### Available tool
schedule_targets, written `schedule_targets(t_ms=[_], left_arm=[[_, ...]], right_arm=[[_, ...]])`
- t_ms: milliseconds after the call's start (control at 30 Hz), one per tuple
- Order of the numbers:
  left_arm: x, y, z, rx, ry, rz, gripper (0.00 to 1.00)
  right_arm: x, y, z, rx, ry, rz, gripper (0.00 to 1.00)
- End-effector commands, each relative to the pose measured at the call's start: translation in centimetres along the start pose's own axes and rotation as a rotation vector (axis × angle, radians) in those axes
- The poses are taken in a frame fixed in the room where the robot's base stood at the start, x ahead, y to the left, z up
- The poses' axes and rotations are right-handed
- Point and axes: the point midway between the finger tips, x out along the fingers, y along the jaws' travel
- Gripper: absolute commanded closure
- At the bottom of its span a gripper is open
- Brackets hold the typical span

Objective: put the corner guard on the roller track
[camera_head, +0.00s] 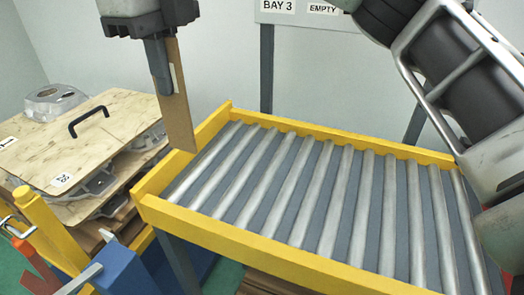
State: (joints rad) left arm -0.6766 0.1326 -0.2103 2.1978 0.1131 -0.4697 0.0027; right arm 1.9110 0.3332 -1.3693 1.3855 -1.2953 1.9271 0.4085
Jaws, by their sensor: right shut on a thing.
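The corner guard (181,120) is a long brown cardboard strip, held upright and slightly tilted. My right gripper (166,88) is shut on its upper part at the top left of the head view. The guard's lower end shows in front of the left end of the roller track's yellow frame (240,240); I cannot tell whether they touch. The roller track has several grey metal rollers, and its visible rollers are bare. My left gripper is not in view.
Left of the track, a wooden board (95,140) with a black handle (88,118) lies over castings. A yellow post (45,225) and blue block (120,268) stand at front left. My arm link covers the track's right end.

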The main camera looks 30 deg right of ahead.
Motion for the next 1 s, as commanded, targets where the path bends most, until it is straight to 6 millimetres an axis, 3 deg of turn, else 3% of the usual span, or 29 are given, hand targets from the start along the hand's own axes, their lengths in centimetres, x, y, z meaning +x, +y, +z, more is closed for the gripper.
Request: schedule_targets(t_ms=[367,500,1000], left_arm=[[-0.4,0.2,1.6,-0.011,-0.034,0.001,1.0],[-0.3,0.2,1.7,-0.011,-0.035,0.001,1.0],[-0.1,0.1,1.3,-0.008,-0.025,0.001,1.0]], right_arm=[[3.6,-5.3,-6.1,0.005,0.001,0.002,1.0],[6.1,-7.0,-8.1,0.003,0.003,0.002,1.0],[10.9,-9.1,-10.6,-0.001,0.004,0.002,1.0]])
